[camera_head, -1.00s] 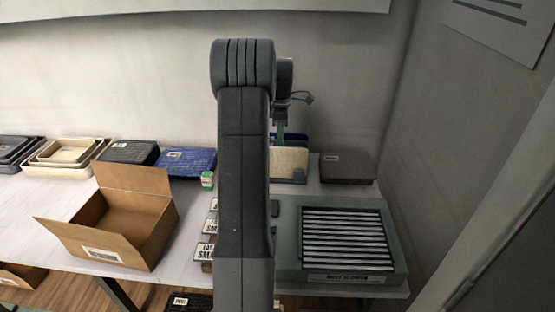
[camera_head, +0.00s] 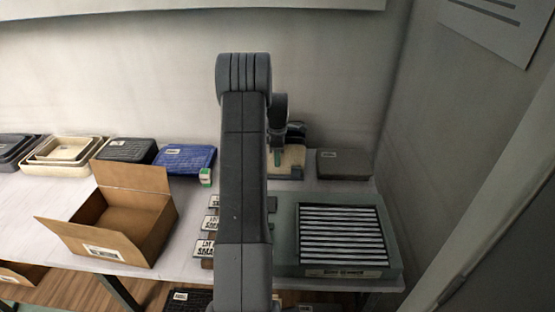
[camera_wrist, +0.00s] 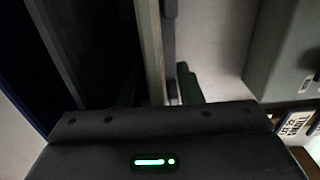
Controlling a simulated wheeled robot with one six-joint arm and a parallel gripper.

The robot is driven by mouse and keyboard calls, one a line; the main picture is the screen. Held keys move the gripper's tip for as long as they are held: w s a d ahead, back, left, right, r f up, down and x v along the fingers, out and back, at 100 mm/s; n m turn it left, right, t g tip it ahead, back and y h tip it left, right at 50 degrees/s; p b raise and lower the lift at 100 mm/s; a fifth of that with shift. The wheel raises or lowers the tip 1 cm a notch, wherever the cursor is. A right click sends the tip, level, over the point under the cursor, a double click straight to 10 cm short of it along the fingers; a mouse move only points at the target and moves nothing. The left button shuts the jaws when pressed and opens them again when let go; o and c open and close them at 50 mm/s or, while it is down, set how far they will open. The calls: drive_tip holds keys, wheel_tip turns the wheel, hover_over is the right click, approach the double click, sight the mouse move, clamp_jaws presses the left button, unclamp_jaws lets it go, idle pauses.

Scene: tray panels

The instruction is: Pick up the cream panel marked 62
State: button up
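In the wrist view the panel shows as a pale upright edge (camera_wrist: 151,50) between my gripper's fingers (camera_wrist: 160,90). A green finger stands to its right and a dim one to its left. The fingers look apart, with narrow gaps beside the edge; contact is hard to judge in the dark.
A dark grey case (camera_head: 344,163) stands right of the panel and a blue one (camera_head: 185,158) to the left. A grey-green slatted unit (camera_head: 285,235) is in front. An open cardboard box (camera_head: 118,222) sits at left. Labelled holders stand beside my arm. The wall is close behind.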

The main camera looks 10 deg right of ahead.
clamp_jaws()
